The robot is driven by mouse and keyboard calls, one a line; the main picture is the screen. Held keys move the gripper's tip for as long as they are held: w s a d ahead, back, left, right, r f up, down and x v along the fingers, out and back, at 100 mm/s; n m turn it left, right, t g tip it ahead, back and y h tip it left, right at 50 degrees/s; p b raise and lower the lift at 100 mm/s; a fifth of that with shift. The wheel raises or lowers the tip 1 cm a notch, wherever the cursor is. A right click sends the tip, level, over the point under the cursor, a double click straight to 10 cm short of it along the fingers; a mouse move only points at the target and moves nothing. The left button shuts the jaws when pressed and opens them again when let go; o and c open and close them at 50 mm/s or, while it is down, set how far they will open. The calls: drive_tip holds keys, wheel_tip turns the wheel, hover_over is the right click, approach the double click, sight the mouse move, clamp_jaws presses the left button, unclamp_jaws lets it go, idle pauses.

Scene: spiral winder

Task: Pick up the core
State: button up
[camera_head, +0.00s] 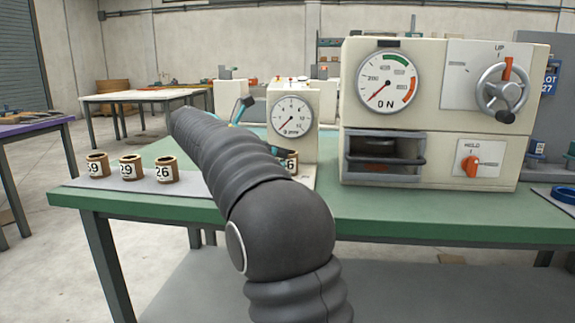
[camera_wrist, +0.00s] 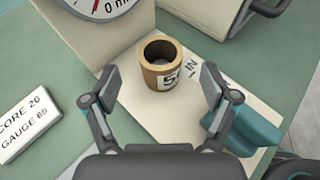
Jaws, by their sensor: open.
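A tan cylindrical core (camera_wrist: 160,68) with a dark hollow top and a white label stands upright on a pale plate (camera_wrist: 185,125) below a dial gauge. Its label begins with a 5; the rest is unclear. My gripper (camera_wrist: 161,82) is open, with one finger on each side and near the core; I cannot tell whether they touch it. Three similar cores, labelled 59 (camera_head: 97,165), 29 (camera_head: 131,168) and 26 (camera_head: 167,170), stand in a row at the left.
The dial gauge (camera_head: 292,118) rises behind the core. A large cream machine (camera_head: 430,60) with dial, crank and drawer stands to the right. A card (camera_wrist: 27,123) reading CORE 26 and GAUGE 65 lies at the left in the wrist view. The green bench (camera_head: 400,207) is clear in front.

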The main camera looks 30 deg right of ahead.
sight(292, 162)
drive_tip(key=shift+x, duration=2.9)
drive_tip(key=c, duration=1.2)
